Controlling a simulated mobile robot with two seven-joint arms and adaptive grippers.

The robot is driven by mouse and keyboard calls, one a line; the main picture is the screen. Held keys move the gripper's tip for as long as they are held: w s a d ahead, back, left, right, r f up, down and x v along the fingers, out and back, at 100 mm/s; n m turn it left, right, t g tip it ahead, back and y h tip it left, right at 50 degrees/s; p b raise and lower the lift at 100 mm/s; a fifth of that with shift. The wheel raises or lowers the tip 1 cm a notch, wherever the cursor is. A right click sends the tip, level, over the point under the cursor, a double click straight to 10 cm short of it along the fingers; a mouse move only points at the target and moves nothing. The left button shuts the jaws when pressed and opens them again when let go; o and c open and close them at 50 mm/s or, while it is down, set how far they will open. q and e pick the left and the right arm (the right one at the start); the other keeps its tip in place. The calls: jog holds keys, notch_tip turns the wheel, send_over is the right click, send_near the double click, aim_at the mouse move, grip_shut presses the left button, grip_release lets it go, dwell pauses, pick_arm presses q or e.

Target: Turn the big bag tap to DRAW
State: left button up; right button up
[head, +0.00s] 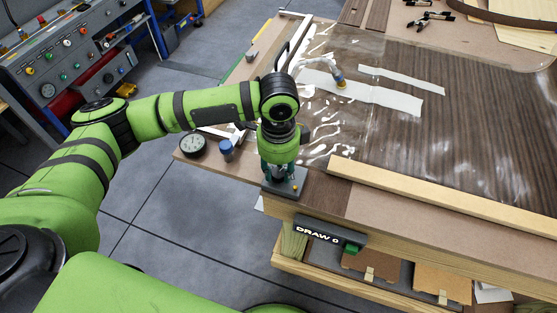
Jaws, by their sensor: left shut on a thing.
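My left gripper (275,167) points down at the near left corner of the bench, just above a dark grey tap block (290,184) with a small orange dot. It is shut on the tap there; the fingers and arm hide the handle, so I cannot tell its position. A dark box (316,231) on the bench front reads "DRAW 0" and has a green part at its right end. The clear big bag (330,125) lies over a dark wood veneer panel. My right gripper is not in view.
A round dial gauge (193,145) and a blue-topped fitting (227,150) are left of the gripper. A pale wooden batten (440,193) lies along the bag's near edge. Black clamps (430,20) lie at the back. A control panel bench (75,55) stands at the far left.

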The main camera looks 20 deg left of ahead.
aim_at(279, 173)
pick_arm(q)
jog(key=m+p, duration=0.3)
jog(key=m, duration=0.1)
jog(key=shift+r+m+p, duration=0.2)
jog(key=shift+m+p, duration=0.1)
jog(key=shift+p, duration=0.1)
jog(key=shift+f+m+p, duration=0.15)
jog(key=shift+m+p, duration=0.9)
jog(key=shift+m, duration=0.85)
jog(key=o, duration=1.1)
jog(key=shift+o, duration=0.2)
notch_tip(279, 173, up, 12)
